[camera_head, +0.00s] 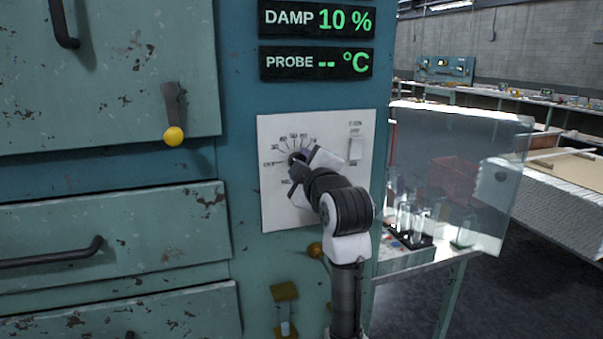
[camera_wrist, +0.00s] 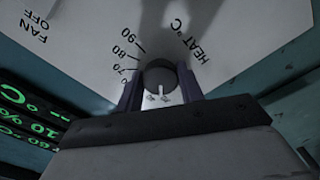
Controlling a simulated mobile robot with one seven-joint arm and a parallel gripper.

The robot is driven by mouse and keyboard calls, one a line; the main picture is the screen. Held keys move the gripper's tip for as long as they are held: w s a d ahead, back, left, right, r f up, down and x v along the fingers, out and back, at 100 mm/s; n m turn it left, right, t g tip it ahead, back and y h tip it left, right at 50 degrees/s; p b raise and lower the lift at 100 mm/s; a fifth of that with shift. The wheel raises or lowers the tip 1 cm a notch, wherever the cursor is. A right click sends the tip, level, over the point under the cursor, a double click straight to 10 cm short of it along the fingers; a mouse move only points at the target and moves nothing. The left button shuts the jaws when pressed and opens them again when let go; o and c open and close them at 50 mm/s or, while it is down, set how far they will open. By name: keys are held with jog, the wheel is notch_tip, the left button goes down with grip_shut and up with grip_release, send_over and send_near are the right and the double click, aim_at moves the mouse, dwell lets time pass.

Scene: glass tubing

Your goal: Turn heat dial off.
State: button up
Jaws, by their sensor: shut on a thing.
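The heat dial (camera_wrist: 160,75) is a dark round knob on the white control panel (camera_head: 278,215). In the wrist view it sits between the two fingers of my gripper (camera_wrist: 160,92), which is shut on it. Printed marks 70, 80, 90 and "HEAT °C" show around the dial. In the head view my gripper (camera_head: 297,162) reaches the panel at the dial and hides most of it. Part of the number scale shows above it. I cannot tell which mark the dial points to.
A fan switch (camera_head: 355,150) is at the panel's upper right. The damp display (camera_head: 317,19) reads 10 % and the probe display (camera_head: 317,64) reads dashes. A yellow-knobbed lever (camera_head: 173,135) is to the left. A clear shield (camera_head: 455,175) and glassware stand to the right.

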jog(key=shift+n+b, duration=2.1)
jog(key=shift+n, duration=2.5)
jog(key=o, duration=1)
jog(key=b+v, duration=0.3)
jog(key=v, duration=1.1)
jog(key=shift+r, duration=0.1)
jog(key=shift+w+a, duration=0.1)
